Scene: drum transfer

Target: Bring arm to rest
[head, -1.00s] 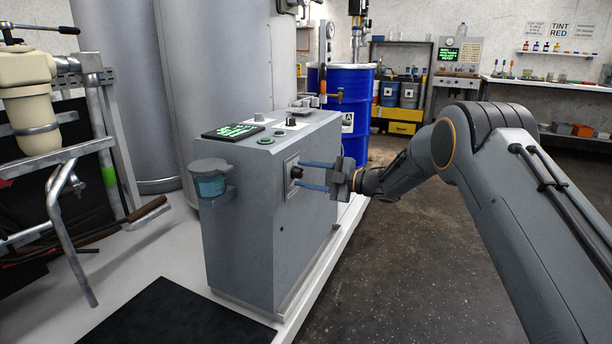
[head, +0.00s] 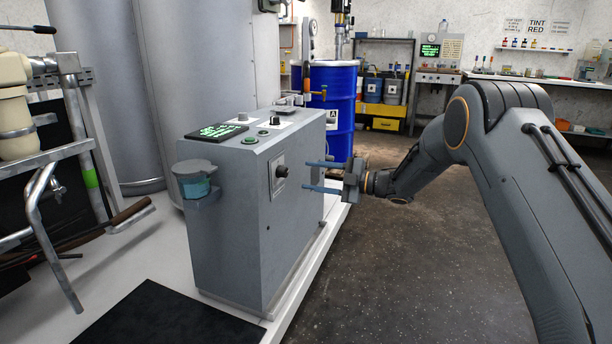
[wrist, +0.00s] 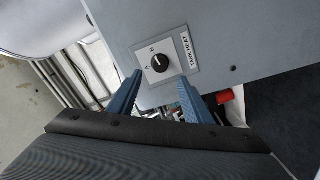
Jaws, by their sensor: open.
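My gripper (head: 322,176) is open and empty, with its two blue fingers apart. It is to the right of the grey control cabinet (head: 235,240), near its side face. The fingers point toward the cabinet, and a gap separates them from the black rotary knob (head: 280,171) on that face. In the wrist view the knob (wrist: 160,62) sits on a white plate with marked positions, beside a label reading "TANK HEAT" (wrist: 188,49). My gripper's fingers (wrist: 157,97) show below the plate, apart. My arm extends in from the right.
A blue drum (head: 335,105) stands behind the cabinet. A cup (head: 194,180) hangs on the cabinet's front. A metal frame with a cream-coloured canister (head: 14,125) is at left. A bench (head: 540,79) and shelving are at the back. Dark floor (head: 420,270) is clear at centre right.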

